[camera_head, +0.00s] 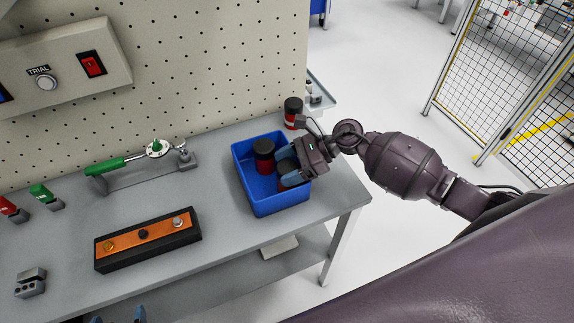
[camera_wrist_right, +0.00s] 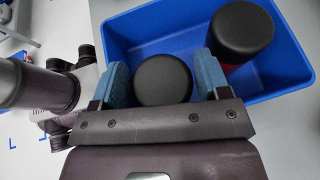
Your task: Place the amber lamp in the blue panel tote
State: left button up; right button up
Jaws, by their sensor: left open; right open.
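The blue panel tote (camera_head: 282,206) stands at the right end of the bench; its blue wall also fills the right wrist view (camera_wrist_right: 118,30). A black-topped cylinder with a red body (camera_head: 264,157) is inside it. My right gripper (camera_head: 287,168) reaches into the tote with open fingers. In the right wrist view a round black top (camera_wrist_right: 163,80) lies between the blue fingers; its body is hidden. Another black-topped cylinder (camera_wrist_right: 242,30) is beside it. My left gripper (camera_head: 118,318) shows blue open fingertips at the bottom edge.
The orange-topped box (camera_head: 150,242) lies on the bench front. A green-handled clamp (camera_head: 145,160), red (camera_head: 9,208) and green (camera_head: 42,193) pieces and a grey block (camera_head: 31,282) stand further left. Another black-and-red cylinder (camera_head: 293,112) stands behind the tote. A pegboard rises behind.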

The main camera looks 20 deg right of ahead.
jog(key=b+v, duration=0.2)
jog(key=v, duration=1)
jog(key=shift+b, duration=0.35)
jog(key=shift+d, duration=0.15)
